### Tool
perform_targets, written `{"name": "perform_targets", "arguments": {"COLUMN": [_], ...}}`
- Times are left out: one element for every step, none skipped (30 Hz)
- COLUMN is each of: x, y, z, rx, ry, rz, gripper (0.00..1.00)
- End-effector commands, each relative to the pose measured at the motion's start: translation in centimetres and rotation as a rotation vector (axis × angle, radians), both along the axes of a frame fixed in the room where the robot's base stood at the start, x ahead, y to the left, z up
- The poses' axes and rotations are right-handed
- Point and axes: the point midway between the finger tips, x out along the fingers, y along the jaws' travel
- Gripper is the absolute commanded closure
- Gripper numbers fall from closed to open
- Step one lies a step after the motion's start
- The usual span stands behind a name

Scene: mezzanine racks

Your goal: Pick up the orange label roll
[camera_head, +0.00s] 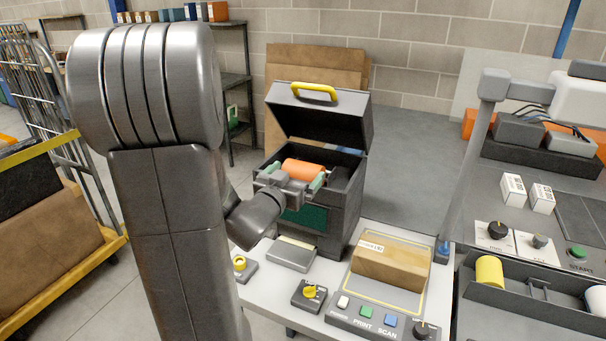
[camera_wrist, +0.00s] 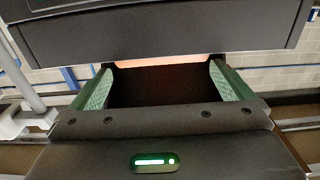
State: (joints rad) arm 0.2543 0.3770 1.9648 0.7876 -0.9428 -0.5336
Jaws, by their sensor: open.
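The orange label roll (camera_head: 305,169) lies inside the open dark printer (camera_head: 341,208), whose lid with a yellow handle (camera_head: 314,91) is tilted up. My gripper (camera_head: 294,177) is at the printer's opening, with its green-padded fingers spread near the two ends of the roll. In the wrist view my gripper (camera_wrist: 162,82) is open, with a dark gap between its pads. A thin orange strip of the roll (camera_wrist: 160,61) shows beyond the fingertips, mostly hidden by a dark panel. I cannot tell whether the pads touch the roll.
A brown carton (camera_head: 391,262) lies on the bench in front of the printer, beside a panel of buttons (camera_head: 376,318). A dark tray with a yellow roll (camera_head: 489,271) stands at the right. A cage trolley (camera_head: 62,130) is at the left. The grey bench top behind the carton is clear.

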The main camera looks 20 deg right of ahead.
Motion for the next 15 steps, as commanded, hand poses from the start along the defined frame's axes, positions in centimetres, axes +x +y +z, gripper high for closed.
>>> {"name": "perform_targets", "arguments": {"x": [0.1,0.2,0.4,0.6,0.9,1.2,1.5,1.8,2.1,2.3,2.6,3.0,3.1,3.3,3.4], "y": [-0.2,-0.3,-0.5,-0.6,-0.9,-1.2,-1.5,-1.8,-2.1,-2.4,-2.7,-3.1,-3.3,-3.5,-3.7], "z": [0.0,0.0,0.0,0.1,0.0,0.0,0.0,0.0,-0.1,-0.1,-0.1,-0.1,-0.1,-0.1,-0.2], "rx": [0.0,0.0,0.0,0.001,0.001,0.0,0.0,0.001,0.002,0.001,0.001,0.0,0.0,0.001,0.001], "ry": [0.0,0.0,0.0,0.001,0.001,0.003,0.003,0.002,0.001,0.002,0.002,0.001,0.001,0.001,0.001], "rz": [0.0,0.0,0.0,-0.001,-0.001,-0.001,-0.001,-0.001,-0.002,-0.001,-0.001,0.0,-0.001,-0.001,-0.001], "gripper": [0.0,0.0,0.0,0.0,0.0,0.0,0.0,0.0,0.0,0.0,0.0,0.0,0.0,0.0,0.0]}}
